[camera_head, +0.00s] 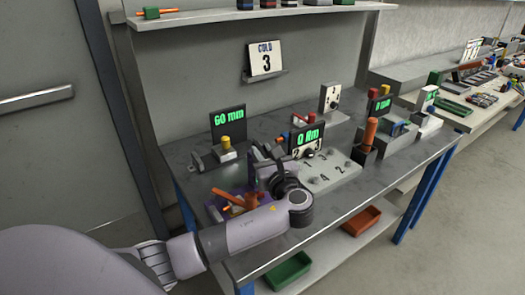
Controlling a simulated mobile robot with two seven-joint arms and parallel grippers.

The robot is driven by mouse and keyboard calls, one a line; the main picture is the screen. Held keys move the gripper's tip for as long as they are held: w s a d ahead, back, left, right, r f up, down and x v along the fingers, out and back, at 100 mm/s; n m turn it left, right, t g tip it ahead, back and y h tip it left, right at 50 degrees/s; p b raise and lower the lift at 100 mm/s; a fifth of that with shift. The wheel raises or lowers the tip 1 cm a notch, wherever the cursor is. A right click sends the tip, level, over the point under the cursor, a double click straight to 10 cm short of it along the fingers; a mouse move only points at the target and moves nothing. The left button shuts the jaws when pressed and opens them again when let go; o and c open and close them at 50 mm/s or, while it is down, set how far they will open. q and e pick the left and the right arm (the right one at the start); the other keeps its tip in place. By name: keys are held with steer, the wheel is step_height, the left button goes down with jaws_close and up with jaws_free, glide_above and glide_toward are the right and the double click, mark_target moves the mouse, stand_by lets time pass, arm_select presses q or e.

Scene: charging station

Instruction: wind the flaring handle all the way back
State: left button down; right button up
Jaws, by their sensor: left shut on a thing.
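The flaring tool's purple base (212,212) is at the front left of the workbench, partly hidden behind my left arm. An orange bar (224,195) slants across it, with a brown upright grip (251,201) at its right; these look like the flaring handle. My left arm comes in from the lower left and bends back at the black wrist. My left gripper (256,184) is beside the brown grip and shut on the handle; the fingertips and exact contact are hard to make out. My right gripper is not in view.
A "60 mm" display (228,119) stands behind, and a "0 Nm" display (305,137) stands behind a grey numbered block (335,170). An orange-handled tool (369,133) stands to the right. A "COLD 3" card (265,58) is on the wall. Green (288,271) and red (361,221) bins sit below.

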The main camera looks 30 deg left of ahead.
arm_select(q)
steer(key=shift+s+f+g, duration=0.1)
steer(key=shift+f+g, duration=0.3)
steer(key=c, duration=1.1)
jaws_free()
steer(key=shift+o, duration=0.3)
steer(key=shift+r, duration=0.15)
steer(key=shift+d, duration=0.1)
steer(key=v, duration=0.7)
